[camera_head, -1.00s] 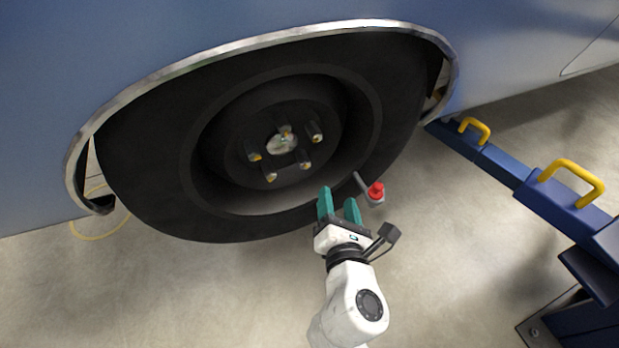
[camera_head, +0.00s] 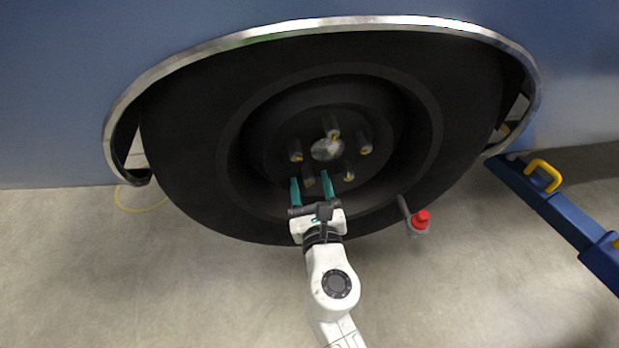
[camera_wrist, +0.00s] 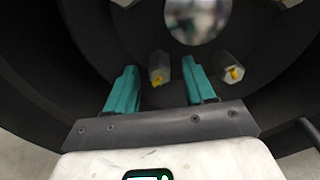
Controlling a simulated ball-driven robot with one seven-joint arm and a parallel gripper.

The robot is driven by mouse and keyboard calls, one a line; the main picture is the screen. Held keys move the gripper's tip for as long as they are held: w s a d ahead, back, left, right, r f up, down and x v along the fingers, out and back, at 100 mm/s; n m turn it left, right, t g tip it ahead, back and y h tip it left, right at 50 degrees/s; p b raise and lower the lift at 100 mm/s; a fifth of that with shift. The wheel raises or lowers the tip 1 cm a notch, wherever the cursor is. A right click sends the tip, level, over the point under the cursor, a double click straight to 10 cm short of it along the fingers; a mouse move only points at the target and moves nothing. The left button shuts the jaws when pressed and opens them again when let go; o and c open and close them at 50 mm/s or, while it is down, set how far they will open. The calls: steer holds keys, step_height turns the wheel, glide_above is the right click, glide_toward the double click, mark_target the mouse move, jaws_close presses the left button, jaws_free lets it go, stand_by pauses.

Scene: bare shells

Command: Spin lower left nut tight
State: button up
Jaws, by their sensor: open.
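The wheel's black hub (camera_head: 280,140) carries several grey nuts on studs with yellow ends around a silver centre cap (camera_head: 327,149). The lower left nut (camera_head: 309,180) shows between my gripper's fingertips in the head view. In the wrist view this nut (camera_wrist: 158,68) lies between the two teal fingers, closer to the left one, with clear space around it. My gripper (camera_head: 310,180) is open and empty, pointing at the hub from below. The lower right nut (camera_wrist: 229,66) shows just right of the right finger, and it also shows in the head view (camera_head: 349,173).
The black tyre (camera_head: 185,150) and its recessed rim surround the hub. A tool with a red knob (camera_head: 421,218) stands at the tyre's lower right. A blue lift arm with a yellow handle (camera_head: 543,176) lies at the right.

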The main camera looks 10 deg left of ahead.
steer(key=shift+x, duration=1.15)
jaws_close()
